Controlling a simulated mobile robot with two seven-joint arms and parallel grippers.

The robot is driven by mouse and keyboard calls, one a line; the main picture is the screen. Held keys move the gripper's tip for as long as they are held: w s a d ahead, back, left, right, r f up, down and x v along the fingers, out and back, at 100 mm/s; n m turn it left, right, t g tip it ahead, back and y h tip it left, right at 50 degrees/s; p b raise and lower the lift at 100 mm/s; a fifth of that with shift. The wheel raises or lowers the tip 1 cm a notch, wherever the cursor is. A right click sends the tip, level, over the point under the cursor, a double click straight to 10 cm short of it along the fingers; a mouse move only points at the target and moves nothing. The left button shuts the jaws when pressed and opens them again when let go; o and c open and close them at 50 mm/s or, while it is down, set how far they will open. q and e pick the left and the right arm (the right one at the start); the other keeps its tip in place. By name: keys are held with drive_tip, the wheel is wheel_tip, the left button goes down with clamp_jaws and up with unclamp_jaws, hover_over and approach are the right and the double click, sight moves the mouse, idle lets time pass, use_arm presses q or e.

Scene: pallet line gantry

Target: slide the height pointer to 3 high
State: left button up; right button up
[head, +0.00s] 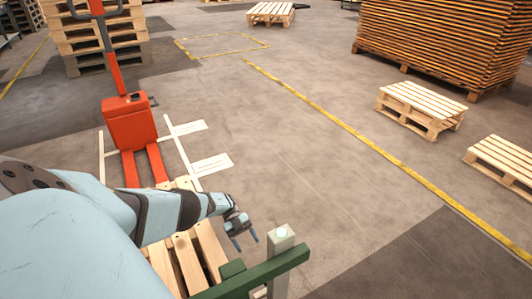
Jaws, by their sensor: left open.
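A pale upright post (281,240) with a light green spot on its top stands at the bottom centre. A green beam (268,271) crosses it, with a small green block (232,269) at the beam's left part. I cannot tell which part is the height pointer, and no height marks are readable from here. My left gripper (246,244) is open and empty, with its two blue fingertips pointing down. In the picture it is just left of the post and above the green beam, apart from both. My right gripper is not in view.
A wooden pallet (211,247) lies below my left arm. An orange pallet truck (129,122) stands behind it, beside white floor lines with labels. Stacked pallets (100,38) are at the upper left. A pallet (422,104) and large brown stack (445,45) are right. Middle floor is clear.

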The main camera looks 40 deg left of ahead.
use_arm(q)
drive_tip(key=x, duration=1.4)
drive_tip(key=shift+w+a+f, duration=0.1)
drive_tip(key=shift+f, duration=0.25)
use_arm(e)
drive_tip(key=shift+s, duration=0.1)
